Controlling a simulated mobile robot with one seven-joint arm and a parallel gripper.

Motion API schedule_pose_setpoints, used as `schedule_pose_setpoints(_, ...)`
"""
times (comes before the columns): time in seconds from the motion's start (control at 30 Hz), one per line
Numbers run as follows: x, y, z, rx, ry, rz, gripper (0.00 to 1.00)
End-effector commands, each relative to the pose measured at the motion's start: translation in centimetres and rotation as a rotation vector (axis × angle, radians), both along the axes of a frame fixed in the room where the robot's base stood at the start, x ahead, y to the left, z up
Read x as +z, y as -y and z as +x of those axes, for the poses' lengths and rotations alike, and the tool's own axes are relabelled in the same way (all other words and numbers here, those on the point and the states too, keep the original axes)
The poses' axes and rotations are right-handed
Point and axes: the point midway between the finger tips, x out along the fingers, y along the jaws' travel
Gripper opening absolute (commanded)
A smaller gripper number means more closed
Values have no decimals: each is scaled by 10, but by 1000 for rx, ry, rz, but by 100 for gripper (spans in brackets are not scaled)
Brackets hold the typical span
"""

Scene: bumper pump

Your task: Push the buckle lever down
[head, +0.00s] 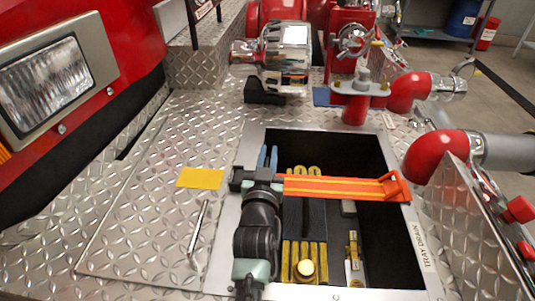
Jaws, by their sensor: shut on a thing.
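An orange strap (340,188) with yellow stripes lies across the open tray well. Its right end meets an orange bracket (393,186) at the right rim. Its left end runs to a dark buckle (238,178) at the left rim. My gripper (263,178) is at the buckle, just left of where the strap shows, and is shut on what appears to be the buckle lever. My dark wrist hides most of the lever, so its angle cannot be told.
The tray well (232,262) holds brass fittings (305,268) and several long tools below the strap. A yellow pad (200,178) lies on the tread plate at left. A chrome handle (198,230) stands near my arm. Red and chrome pipes (435,155) crowd the right side.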

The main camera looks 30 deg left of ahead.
Motion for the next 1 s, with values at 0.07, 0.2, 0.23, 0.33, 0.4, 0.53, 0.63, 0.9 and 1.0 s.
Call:
schedule_pose_setpoints(0.07, -2, -4, -2, 7, -10, 21, 0)
schedule_pose_setpoints(0.2, -3, -3, -2, 8, -20, 42, 0)
schedule_pose_setpoints(0.23, -3, -3, -2, 8, -20, 45, 0)
schedule_pose_setpoints(0.33, -3, -3, -1, 8, -23, 50, 0)
schedule_pose_setpoints(0.4, -3, -3, -1, 8, -23, 51, 0)
schedule_pose_setpoints(0.53, -3, -3, -1, 7, -23, 50, 0)
schedule_pose_setpoints(0.63, -3, -3, -1, 7, -23, 50, 0)
schedule_pose_setpoints(0.9, -2, -1, 0, 4, -20, 49, 46)
schedule_pose_setpoints(1.0, -2, -1, 0, 3, -19, 50, 46)
